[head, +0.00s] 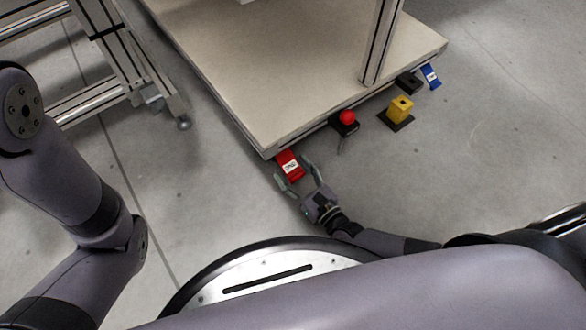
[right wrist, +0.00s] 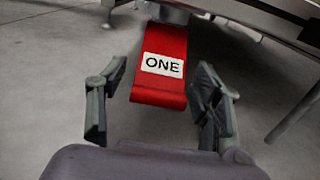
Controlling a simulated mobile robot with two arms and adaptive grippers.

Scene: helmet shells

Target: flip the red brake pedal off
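The red brake pedal (head: 289,164) sticks out from under the near corner of the platform in the head view. It carries a white label; in the right wrist view the pedal (right wrist: 160,92) shows the word "ONE" on it. My right gripper (head: 296,178) is low beside the platform corner, its fingers spread open around the pedal's near end. In the right wrist view the right gripper's fingers (right wrist: 158,105) stand on either side of the pedal with gaps, and I see no contact. My left arm shows at the left of the head view, but its gripper is out of view.
A beige platform (head: 260,75) stands above the pedal. Along its right edge are a red knob (head: 347,117), a yellow block (head: 400,109) on a dark base and a blue pedal (head: 430,76). A metal frame (head: 110,70) stands at left. Floor between is clear.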

